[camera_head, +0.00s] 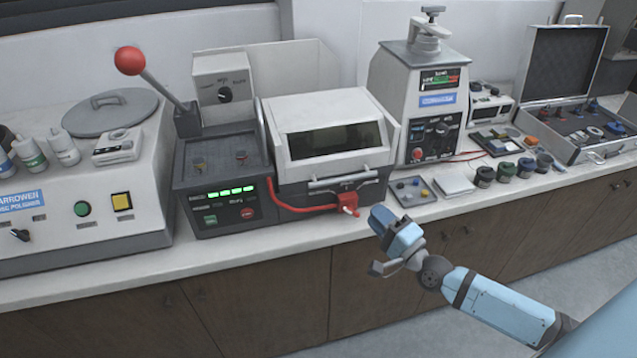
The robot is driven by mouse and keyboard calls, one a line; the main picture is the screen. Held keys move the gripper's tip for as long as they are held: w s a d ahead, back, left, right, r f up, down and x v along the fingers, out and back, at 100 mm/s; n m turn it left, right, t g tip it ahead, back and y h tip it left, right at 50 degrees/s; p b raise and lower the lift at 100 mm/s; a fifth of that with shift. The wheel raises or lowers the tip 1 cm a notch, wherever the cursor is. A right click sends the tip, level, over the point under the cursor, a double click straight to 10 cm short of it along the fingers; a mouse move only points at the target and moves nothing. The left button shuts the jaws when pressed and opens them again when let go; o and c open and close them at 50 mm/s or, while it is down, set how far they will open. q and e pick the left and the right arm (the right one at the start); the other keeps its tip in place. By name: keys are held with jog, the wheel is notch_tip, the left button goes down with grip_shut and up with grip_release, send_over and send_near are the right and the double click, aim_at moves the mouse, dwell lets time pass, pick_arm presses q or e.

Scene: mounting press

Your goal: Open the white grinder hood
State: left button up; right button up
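The white grinder hood (272,120) has a dark window in its sloped front and sits down over its dark grey base (300,200), apparently closed. A silver bar handle (340,181) runs along its lower front edge. A red clamp-like part (346,198) with a red hose sits just below the handle. My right gripper (379,219) is in front of the counter edge, below and right of the handle and apart from it. Nothing shows in its grasp, and its finger gap cannot be made out. My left gripper is not in view.
Left of the hood stands a control unit (222,175) with a red-ball lever (130,61), then a polisher (85,225) with bottles. A white press (415,95), small tray (410,191), jars and an open case (565,60) are right. Space before the cabinets is clear.

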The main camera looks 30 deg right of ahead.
aim_at(341, 178)
jog(key=p+x, duration=0.2)
jog(key=x, duration=1.1)
grip_shut()
